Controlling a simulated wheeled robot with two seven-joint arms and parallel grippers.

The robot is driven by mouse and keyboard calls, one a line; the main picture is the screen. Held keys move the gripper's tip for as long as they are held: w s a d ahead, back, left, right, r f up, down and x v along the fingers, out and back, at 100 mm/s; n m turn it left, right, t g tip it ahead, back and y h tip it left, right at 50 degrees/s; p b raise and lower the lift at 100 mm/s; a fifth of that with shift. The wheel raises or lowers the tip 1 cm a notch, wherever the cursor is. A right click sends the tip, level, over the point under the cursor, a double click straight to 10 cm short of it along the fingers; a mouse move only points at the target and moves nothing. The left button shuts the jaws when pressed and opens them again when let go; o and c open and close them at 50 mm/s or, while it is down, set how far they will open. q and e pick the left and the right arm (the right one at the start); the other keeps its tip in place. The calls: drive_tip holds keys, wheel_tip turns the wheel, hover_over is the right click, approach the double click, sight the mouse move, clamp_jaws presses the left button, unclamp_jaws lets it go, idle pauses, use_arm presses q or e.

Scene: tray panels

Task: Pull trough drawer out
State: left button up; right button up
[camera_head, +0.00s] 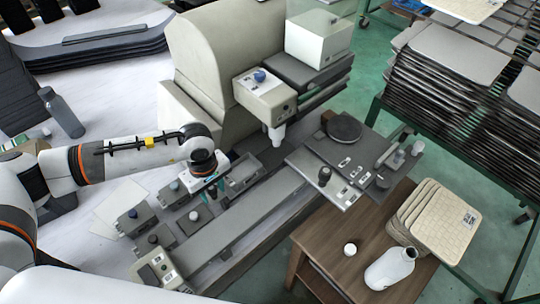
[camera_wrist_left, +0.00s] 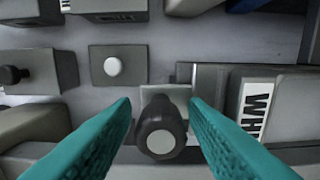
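My left gripper (camera_head: 213,187) points down over a group of small grey boxes with knobs at the long grey machine bed. In the left wrist view its two teal fingers (camera_wrist_left: 160,106) are open, one on each side of a dark round knob (camera_wrist_left: 160,131) with a pale top. The knob stands on a pale square plate. A gap shows between each finger and the knob. I cannot tell for sure which part is the trough drawer; a long grey trough-like channel (camera_head: 235,232) runs beside the boxes. My right gripper is not in view.
Small grey knobbed boxes (camera_head: 137,219) stand close around the left gripper. A beige machine head (camera_head: 264,95) rises behind. A panel tray (camera_head: 313,166) with a black knob lies to the right. A wooden table (camera_head: 340,254) holds a white bottle (camera_head: 389,269).

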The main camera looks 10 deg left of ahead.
use_arm(q)
drive_tip(key=shift+r, duration=0.1)
drive_tip(key=shift+r+p, duration=1.7)
drive_tip(key=shift+r, duration=1.8)
drive_tip(key=shift+f, duration=0.1)
